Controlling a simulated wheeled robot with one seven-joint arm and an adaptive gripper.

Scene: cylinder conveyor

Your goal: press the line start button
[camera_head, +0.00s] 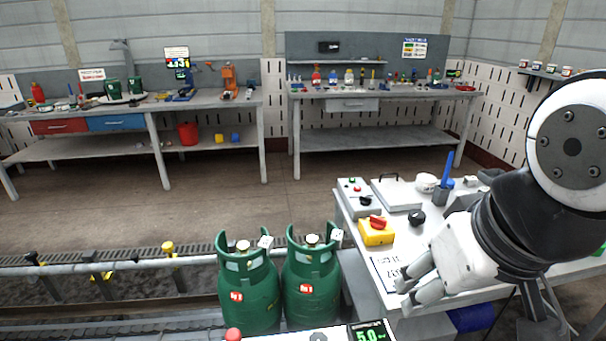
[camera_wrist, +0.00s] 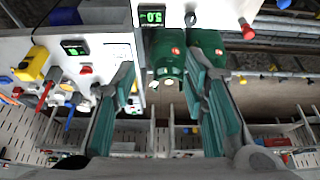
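A grey control box (camera_head: 358,198) with small green and red buttons sits at the back left corner of the white worktable. I cannot read which button is the line start. A yellow box with a red knob (camera_head: 377,231) stands nearer on the same table and shows in the wrist view (camera_wrist: 31,63). A red button (camera_head: 232,335) is at the bottom edge, and a red knob (camera_wrist: 247,29) shows in the wrist view. My gripper (camera_head: 406,289) is over the table's front left edge, apart from the buttons. Its fingers (camera_wrist: 160,68) are spread and empty.
Two green gas cylinders (camera_head: 248,290) (camera_head: 311,285) stand left of the table, by the conveyor rail (camera_head: 110,262). A 5.0 display (camera_head: 370,333) is in front. A black knob (camera_head: 416,217), a flat grey case (camera_head: 397,194) and a blue-handled tool (camera_head: 448,165) occupy the tabletop.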

